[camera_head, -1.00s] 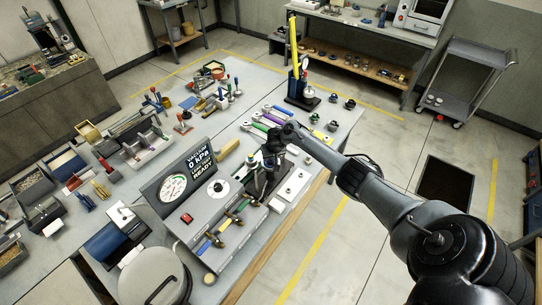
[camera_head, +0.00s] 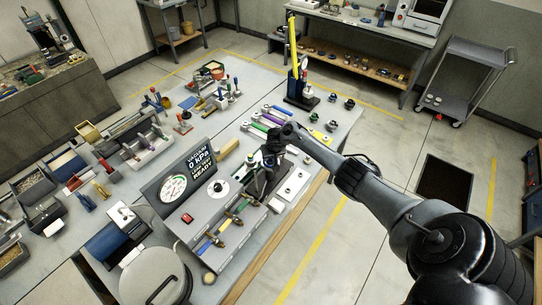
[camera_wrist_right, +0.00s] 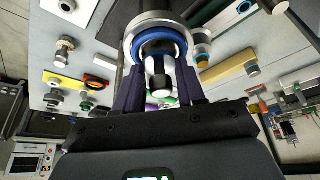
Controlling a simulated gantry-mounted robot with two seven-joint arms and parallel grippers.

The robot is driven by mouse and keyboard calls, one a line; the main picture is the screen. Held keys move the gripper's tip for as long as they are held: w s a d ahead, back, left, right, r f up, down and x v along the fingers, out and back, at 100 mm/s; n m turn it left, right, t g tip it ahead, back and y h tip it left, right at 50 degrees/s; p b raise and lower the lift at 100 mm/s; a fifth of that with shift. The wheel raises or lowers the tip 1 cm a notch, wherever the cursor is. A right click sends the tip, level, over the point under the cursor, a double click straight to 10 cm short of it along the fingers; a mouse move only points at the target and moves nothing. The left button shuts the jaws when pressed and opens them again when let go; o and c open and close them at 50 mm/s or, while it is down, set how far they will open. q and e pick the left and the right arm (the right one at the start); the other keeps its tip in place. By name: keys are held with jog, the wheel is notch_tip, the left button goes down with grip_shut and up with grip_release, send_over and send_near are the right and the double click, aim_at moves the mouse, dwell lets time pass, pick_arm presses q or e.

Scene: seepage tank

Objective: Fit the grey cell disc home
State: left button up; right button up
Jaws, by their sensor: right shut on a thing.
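My right gripper (camera_head: 266,172) is low at the vacuum console's right end. In the right wrist view my right gripper (camera_wrist_right: 160,88) has its dark fingers shut on a small part with a black-and-white knob (camera_wrist_right: 161,82), which I take to be the grey cell disc's handle. A round grey body with a blue ring (camera_wrist_right: 158,40) lies just beyond the fingertips. The fingers and wrist hide the disc in the head view, and I cannot tell whether it is seated. My left gripper is not in view.
The grey vacuum console (camera_head: 208,222) with gauge and valves stands left of the gripper. A sign panel (camera_head: 187,174) rises behind it. Coloured wrenches (camera_head: 262,124) and several small fittings lie beyond. A pale strip with round fittings (camera_head: 293,184) lies to the right, near the bench edge.

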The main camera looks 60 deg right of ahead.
jog(key=shift+f, duration=0.1)
dwell(0.3)
jog(key=shift+f+b, duration=0.35)
jog(key=shift+f, duration=0.1)
jog(key=shift+r, duration=0.15)
jog(key=shift+r+p, duration=0.1)
jog(key=shift+p, duration=0.25)
jog(key=shift+r+p, duration=0.25)
jog(key=shift+p, duration=0.1)
jog(key=shift+r, duration=0.15)
jog(key=shift+r+p, duration=0.6)
jog(key=shift+p, duration=0.15)
jog(key=shift+r+p, duration=1.8)
jog(key=shift+p, duration=0.2)
